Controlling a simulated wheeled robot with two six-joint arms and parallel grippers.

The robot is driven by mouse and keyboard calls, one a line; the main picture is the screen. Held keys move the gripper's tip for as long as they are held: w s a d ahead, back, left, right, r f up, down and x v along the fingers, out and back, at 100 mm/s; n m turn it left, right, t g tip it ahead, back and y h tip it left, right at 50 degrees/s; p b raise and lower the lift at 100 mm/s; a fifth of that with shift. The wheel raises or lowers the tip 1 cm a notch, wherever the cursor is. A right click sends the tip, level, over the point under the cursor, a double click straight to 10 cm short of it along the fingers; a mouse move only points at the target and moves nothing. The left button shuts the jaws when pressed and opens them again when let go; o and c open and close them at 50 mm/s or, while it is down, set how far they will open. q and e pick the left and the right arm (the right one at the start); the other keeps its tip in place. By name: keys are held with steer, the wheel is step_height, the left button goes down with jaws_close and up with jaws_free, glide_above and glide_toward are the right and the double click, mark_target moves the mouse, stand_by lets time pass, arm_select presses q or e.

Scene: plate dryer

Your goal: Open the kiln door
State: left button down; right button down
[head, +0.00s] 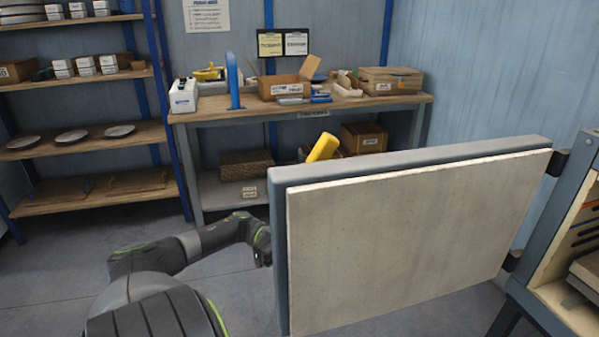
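The kiln door (405,240) stands swung wide open, its pale inner panel facing me inside a grey-blue frame. Its hinges (557,163) join it to the kiln body (552,215) at the right edge, where part of the open interior shows. My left arm reaches in from the lower left, and its wrist ends at the door's free left edge. The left gripper's fingers are hidden behind the door, so I cannot tell whether they touch it or are open. My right gripper is not in view.
A workbench (200,115) with boxes and tools stands at the back against the blue wall. Wooden shelves (90,195) with several dark plates stand at the left. The grey floor (60,275) is clear between the shelves and my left arm.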

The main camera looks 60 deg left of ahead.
arm_select(q)
steer(key=shift+a, duration=0.1)
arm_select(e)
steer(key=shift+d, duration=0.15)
arm_select(q)
steer(key=c, duration=1.3)
jaws_free()
steer(key=shift+w, duration=0.25)
steer(key=shift+c, duration=0.2)
steer(key=shift+s, duration=0.15)
